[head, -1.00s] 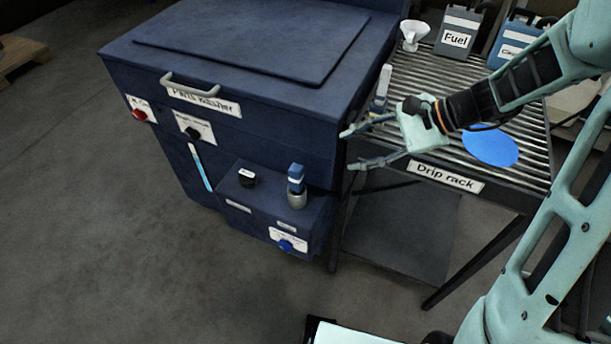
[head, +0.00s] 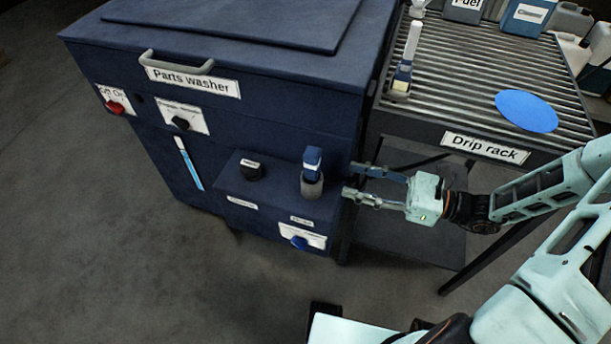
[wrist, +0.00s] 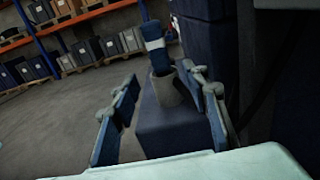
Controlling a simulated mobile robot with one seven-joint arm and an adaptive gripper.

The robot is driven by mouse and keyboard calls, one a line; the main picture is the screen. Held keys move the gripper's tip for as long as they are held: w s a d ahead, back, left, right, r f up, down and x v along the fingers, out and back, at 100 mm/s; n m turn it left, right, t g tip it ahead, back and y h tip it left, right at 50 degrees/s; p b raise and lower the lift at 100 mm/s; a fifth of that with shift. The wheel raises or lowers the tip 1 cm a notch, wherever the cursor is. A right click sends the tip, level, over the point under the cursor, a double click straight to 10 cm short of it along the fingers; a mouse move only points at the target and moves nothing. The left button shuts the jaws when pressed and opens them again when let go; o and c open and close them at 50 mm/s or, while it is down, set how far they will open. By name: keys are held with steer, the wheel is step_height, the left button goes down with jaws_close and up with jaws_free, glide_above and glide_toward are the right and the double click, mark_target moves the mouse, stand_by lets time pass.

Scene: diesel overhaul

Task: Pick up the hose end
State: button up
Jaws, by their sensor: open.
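The hose end appears to be the blue piece with a pale band (head: 312,160), standing upright in a grey cup-like holder (head: 312,186) on the parts washer's low front ledge. My gripper (head: 352,182) is open and empty, just right of the holder, with its fingers pointing left toward it. In the wrist view the hose end (wrist: 156,48) rises from its holder (wrist: 168,90), ahead of and between the open fingers (wrist: 160,100). The fingers do not visibly touch it.
The dark blue parts washer (head: 240,110) stands close to my fingers. The drip rack (head: 450,90) with a blue disc (head: 526,110) is behind my arm. Open floor lies at left.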

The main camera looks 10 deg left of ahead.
mark_target(318, 170)
steer(key=a, duration=0.3)
steer(key=a+b, duration=0.1)
steer(key=a, duration=0.3)
steer(key=a+b, duration=0.1)
steer(key=a, duration=0.3)
steer(key=shift+w, duration=0.35)
steer(key=shift+d, duration=0.1)
jaws_close()
steer(key=shift+r, duration=0.1)
